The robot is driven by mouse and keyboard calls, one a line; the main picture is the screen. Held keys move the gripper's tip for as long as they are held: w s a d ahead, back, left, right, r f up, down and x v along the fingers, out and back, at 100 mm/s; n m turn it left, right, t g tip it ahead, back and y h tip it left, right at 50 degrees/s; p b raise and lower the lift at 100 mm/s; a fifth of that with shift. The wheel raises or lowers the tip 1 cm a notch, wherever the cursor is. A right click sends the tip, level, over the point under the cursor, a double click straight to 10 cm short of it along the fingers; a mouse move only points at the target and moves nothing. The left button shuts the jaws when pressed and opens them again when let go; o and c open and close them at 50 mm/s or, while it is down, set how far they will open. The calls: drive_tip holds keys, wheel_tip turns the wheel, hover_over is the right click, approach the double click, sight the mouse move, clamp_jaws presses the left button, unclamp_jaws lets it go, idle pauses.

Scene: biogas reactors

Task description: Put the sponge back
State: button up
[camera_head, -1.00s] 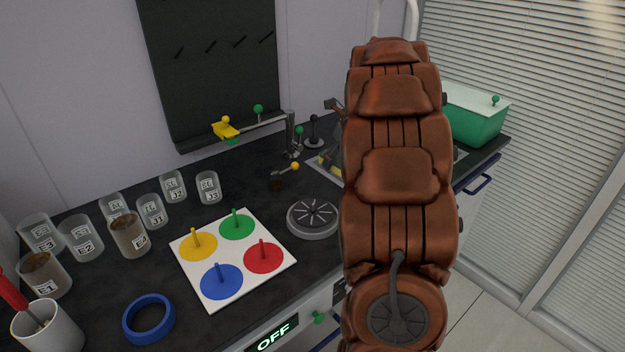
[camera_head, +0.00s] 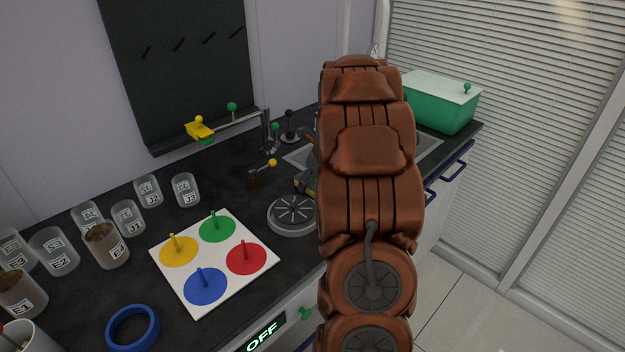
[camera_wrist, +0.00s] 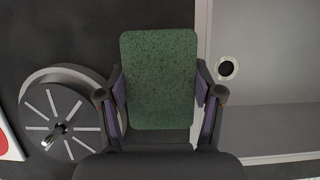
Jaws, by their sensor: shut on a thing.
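In the wrist view my gripper (camera_wrist: 160,98) is shut on the sponge (camera_wrist: 160,65), which has a speckled green face toward the camera. The fingers press on its left and right sides, and its far part sticks out beyond them. The sponge appears above the border between the dark counter and the grey sink (camera_wrist: 265,75); its height cannot be told. In the head view my arm hides most of the gripper and sponge.
A round grey disc (camera_head: 292,213) lies left of the gripper. A board with coloured discs (camera_head: 158,257), a blue ring (camera_head: 133,328) and several labelled beakers (camera_head: 127,217) fill the left counter. A green box (camera_head: 440,105) stands right. A yellow-and-green piece (camera_head: 200,130) is by the wall rail.

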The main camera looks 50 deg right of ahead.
idle(0.3)
drive_tip(key=o, duration=1.1)
drive_tip(key=shift+f, duration=0.15)
drive_tip(key=v, duration=1.2)
drive_tip(key=shift+b, duration=0.45)
